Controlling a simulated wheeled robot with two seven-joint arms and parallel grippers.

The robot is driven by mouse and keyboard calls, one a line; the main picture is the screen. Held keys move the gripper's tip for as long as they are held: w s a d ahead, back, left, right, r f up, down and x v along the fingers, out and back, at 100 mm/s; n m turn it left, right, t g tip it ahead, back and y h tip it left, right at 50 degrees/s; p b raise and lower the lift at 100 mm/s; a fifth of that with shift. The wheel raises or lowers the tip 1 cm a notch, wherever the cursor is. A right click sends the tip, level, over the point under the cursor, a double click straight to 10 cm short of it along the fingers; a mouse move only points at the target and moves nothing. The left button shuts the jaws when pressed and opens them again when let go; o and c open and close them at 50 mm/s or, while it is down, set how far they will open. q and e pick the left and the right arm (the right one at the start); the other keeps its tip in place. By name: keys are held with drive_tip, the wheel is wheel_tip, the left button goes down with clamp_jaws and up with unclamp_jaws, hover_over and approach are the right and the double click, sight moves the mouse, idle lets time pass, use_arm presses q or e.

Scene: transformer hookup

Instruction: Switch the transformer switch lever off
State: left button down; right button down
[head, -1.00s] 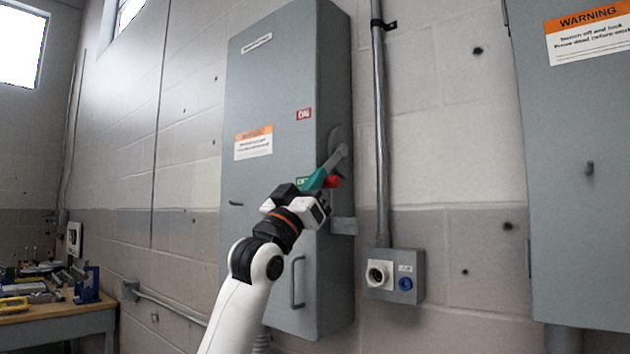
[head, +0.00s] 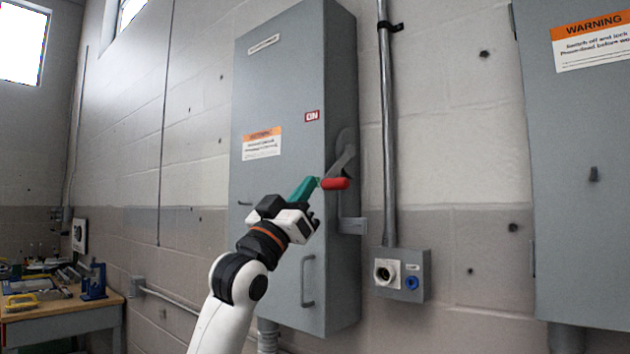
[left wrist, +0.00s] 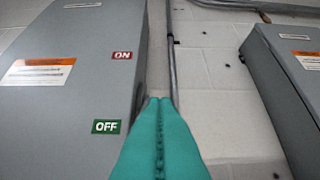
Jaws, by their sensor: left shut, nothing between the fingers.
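The switch lever (head: 343,160) is a grey arm with a red handle (head: 335,184) on the right side of the grey switch box (head: 285,75). It hangs down from its pivot, red handle at the low end, below the red ON label (head: 312,116). My left gripper (head: 315,181), with teal fingers, is shut and empty just left of the red handle; I cannot tell whether they touch. My right gripper is not in view.
A vertical conduit (head: 387,130) runs down the wall right of the box to a small socket box (head: 403,276). Another grey cabinet (head: 570,190) stands at the right. A workbench (head: 60,312) with tools is at the far left.

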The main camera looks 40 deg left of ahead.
use_arm(q)
drive_tip(key=v, duration=0.3)
drive_tip(key=shift+s+f+b, duration=0.2)
drive_tip(key=shift+s+b, duration=0.2)
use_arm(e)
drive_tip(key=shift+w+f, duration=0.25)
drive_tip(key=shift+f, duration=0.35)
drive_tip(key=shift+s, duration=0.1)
